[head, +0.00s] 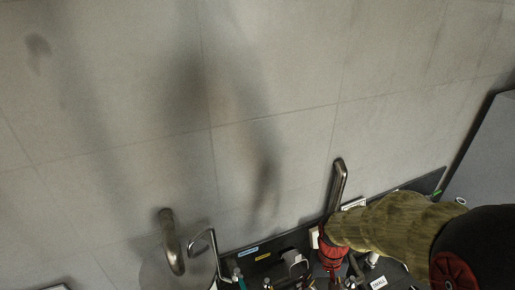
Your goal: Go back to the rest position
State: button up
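My arm comes in from the lower right, with an olive sleeve and red-and-black joints. It reaches left over a dark surface (232,262). My gripper (332,272) is at the lower edge, below the red wrist part. Its fingers are too small and cut off to tell whether they are open or shut, or whether they hold anything.
A metal handle-like bar (340,182) rises right behind my wrist. A curved metal pipe (170,240) and a bent thin rod (204,240) stand at lower left. Small items and labels crowd the dark surface. A grey panel (485,150) is at right. The large tiled surface (200,100) is bare.

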jog(key=s+r+t+b, duration=0.6)
jog(key=s+r+b, duration=0.2)
jog(key=b, duration=0.7)
jog(key=shift+s+r+n+t, duration=0.15)
jog(key=shift+s+n+t, duration=0.15)
jog(key=shift+s, duration=0.35)
